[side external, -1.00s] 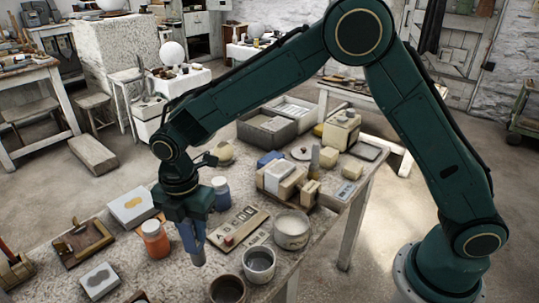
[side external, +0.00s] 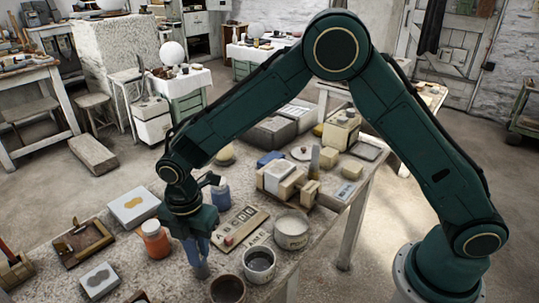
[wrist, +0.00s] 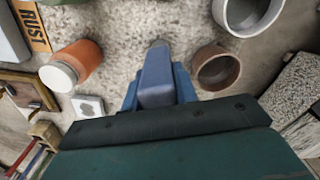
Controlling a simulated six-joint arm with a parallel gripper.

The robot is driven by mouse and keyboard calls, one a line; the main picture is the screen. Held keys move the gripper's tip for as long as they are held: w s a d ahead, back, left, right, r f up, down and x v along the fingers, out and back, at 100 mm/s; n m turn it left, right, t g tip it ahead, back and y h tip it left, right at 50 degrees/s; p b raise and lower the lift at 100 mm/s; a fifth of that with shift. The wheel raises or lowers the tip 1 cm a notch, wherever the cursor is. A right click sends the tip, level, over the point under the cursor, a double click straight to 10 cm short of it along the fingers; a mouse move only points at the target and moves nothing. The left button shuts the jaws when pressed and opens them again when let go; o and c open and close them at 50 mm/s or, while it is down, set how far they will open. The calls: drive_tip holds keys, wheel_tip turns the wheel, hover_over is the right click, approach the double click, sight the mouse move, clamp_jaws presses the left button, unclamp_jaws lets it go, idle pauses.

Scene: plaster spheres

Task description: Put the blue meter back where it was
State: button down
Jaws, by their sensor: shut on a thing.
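The blue meter (wrist: 157,78) is between my gripper's blue fingers (wrist: 158,97) in the wrist view, with its narrower greyish end pointing away from the gripper. In the side view my gripper (side external: 196,252) points down over the near part of the stone-topped table, shut on the meter (side external: 201,271). The meter is upright there, its lower end at or just above the tabletop; I cannot tell whether it touches. The fingers hide much of it.
A brown pot (side external: 227,289) and a grey pot (side external: 260,265) stand close to the right. An orange jar (side external: 155,241) with a white lid is to the left, a blue jar (side external: 220,192) behind. A lettered board (side external: 241,227) and cream tub (side external: 291,231) lie beyond.

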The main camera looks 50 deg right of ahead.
drive_tip(key=shift+f, duration=0.15)
drive_tip(key=c, duration=1.1)
unclamp_jaws()
wheel_tip(320, 180, up, 12)
drive_tip(key=shift+r, duration=0.15)
drive_tip(key=shift+d+r, duration=0.1)
